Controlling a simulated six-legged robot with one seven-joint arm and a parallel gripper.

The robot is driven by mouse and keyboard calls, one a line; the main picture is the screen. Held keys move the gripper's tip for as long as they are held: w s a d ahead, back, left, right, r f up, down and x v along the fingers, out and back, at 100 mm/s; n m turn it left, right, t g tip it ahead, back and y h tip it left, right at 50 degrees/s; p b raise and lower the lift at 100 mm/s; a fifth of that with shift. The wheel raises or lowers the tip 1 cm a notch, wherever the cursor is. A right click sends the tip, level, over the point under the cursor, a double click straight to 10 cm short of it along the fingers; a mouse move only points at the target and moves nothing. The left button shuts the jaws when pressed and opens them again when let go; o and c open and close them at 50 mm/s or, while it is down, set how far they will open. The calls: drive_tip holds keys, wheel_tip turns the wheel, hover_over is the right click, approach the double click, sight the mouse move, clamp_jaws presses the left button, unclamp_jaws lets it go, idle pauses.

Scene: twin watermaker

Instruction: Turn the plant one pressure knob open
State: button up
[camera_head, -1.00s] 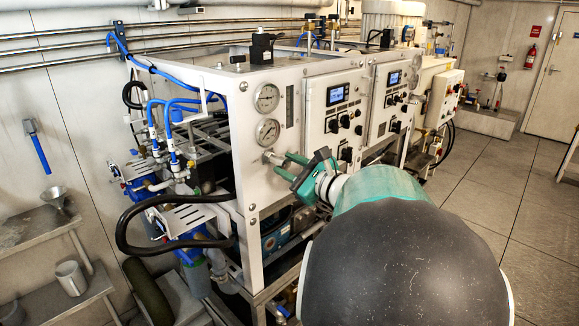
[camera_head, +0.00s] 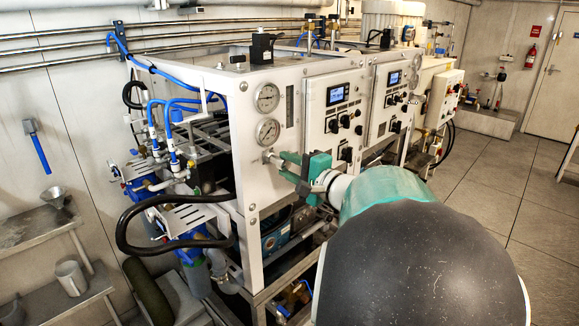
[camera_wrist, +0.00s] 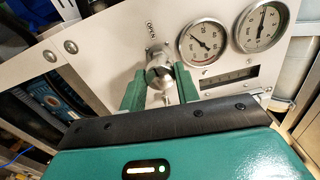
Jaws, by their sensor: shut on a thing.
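The pressure knob is a small metal knob (camera_wrist: 160,75) on the white panel of the front unit, below the two round gauges in the head view. An "OPEN" label (camera_wrist: 151,29) stands beside it in the wrist view. My green gripper (camera_head: 275,160) reaches the panel from the right, and its two fingers (camera_wrist: 158,88) are shut on the knob, one on each side. The fingers partly hide the knob. The upper gauge (camera_head: 267,97) and lower gauge (camera_head: 268,132) have white dials with dark needles.
Right of the gauges are a control panel with a display (camera_head: 337,94) and black knobs. A black hose (camera_head: 125,225) loops out at the unit's left side. A shelf (camera_head: 45,228) with a funnel stands at the far left. Open floor (camera_head: 500,200) lies to the right.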

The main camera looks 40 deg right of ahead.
drive_tip(key=n, duration=0.3)
drive_tip(key=shift+n, duration=2.3)
drive_tip(key=o, duration=1)
drive_tip(key=s, duration=1.3)
drive_tip(key=shift+s+d, duration=0.2)
drive_tip(key=shift+s, duration=0.2)
